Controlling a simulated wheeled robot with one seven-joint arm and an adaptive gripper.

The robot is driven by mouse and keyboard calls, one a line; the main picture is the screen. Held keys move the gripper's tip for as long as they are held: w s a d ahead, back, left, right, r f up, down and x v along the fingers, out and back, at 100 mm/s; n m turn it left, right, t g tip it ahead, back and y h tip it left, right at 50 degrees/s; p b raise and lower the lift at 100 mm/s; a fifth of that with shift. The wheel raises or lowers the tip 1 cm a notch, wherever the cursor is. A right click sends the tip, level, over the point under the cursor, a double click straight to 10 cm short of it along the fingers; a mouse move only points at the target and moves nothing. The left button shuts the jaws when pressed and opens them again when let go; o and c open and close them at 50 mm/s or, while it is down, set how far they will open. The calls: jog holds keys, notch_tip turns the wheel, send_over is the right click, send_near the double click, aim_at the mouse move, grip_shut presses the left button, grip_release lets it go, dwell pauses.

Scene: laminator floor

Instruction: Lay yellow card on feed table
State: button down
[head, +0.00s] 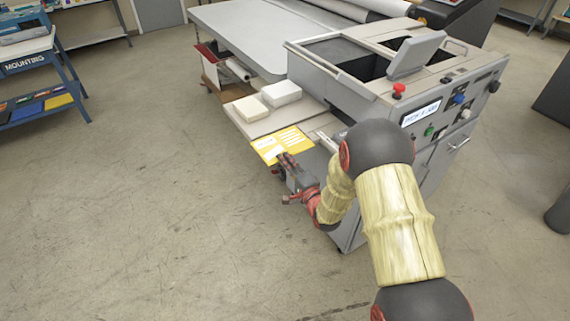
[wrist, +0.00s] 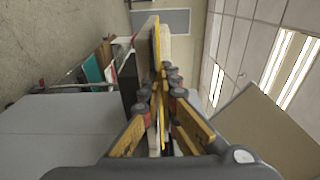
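The yellow card (head: 283,144), with white printed patches, is at the near edge of the feed table (head: 262,123), partly out past the edge. I cannot tell if it rests on the table or hovers just over it. My gripper (head: 287,162) is at the card's near edge, pinching it. In the wrist view the card shows edge-on (wrist: 156,45) between the fingers of my gripper (wrist: 167,77), which are close together on it. The card's far face is hidden there.
Two white stacks (head: 251,108) (head: 281,92) lie on the feed table behind the card. The grey laminator (head: 370,85) stands to the right, with a red button (head: 399,89) on top. A blue mounting rack (head: 50,85) is far left. Open floor lies left and front.

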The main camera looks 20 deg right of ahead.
jog(key=shift+f, duration=0.35)
jog(key=shift+f, duration=0.2)
jog(key=c, duration=2)
grip_release()
jog(key=shift+c, duration=0.2)
jog(key=shift+r, duration=0.15)
